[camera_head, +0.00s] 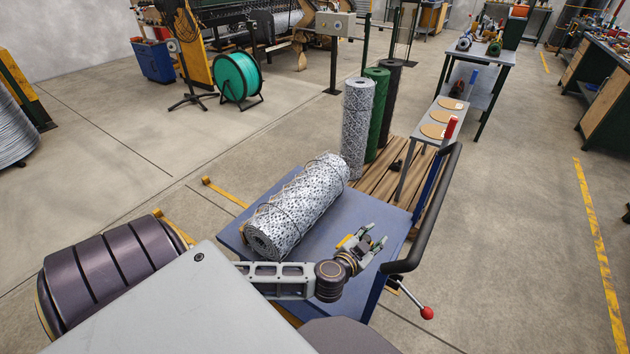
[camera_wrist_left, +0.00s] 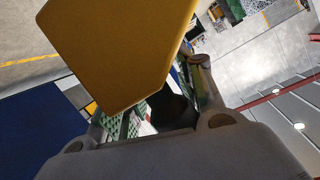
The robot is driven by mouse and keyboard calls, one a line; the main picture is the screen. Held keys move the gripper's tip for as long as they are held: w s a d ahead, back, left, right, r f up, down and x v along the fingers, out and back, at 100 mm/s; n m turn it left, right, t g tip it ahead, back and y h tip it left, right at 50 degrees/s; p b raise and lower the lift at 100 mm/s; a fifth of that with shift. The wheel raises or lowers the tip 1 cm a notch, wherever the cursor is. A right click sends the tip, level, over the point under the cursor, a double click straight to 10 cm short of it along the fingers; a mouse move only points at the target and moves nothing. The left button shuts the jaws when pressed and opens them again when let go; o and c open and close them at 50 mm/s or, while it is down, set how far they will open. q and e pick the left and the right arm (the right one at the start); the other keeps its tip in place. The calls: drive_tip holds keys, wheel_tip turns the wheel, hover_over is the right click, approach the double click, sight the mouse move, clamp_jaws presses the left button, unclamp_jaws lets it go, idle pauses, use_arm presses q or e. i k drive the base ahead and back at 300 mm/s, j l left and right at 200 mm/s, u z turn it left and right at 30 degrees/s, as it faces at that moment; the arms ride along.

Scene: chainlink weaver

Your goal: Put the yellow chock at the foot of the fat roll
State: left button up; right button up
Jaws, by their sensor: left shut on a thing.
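The fat roll (camera_head: 300,207) is a thick silver wire-mesh roll lying on its side across a blue cart top (camera_head: 372,212). My left gripper (camera_head: 369,242) is to the right of the roll's near end, over the cart top and apart from the roll. It is shut on the yellow chock (camera_wrist_left: 115,55), which fills much of the left wrist view as a large yellow face. In the head view only small yellow bits of the chock (camera_head: 343,241) show by the fingers. My right gripper is not in view.
The cart has a black push handle (camera_head: 437,215) and a red-knobbed lever (camera_head: 426,312) at its right. Upright mesh rolls (camera_head: 357,130) stand on a wooden pallet (camera_head: 378,183) behind it. A narrow grey bench (camera_head: 420,135) stands beyond.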

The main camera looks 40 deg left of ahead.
sight(329, 224)
drive_tip(key=k+l+u, duration=0.25)
drive_tip(key=k, duration=0.15)
drive_tip(key=k+l+u, duration=0.1)
drive_tip(key=k+u, duration=0.15)
drive_tip(key=k, duration=0.2)
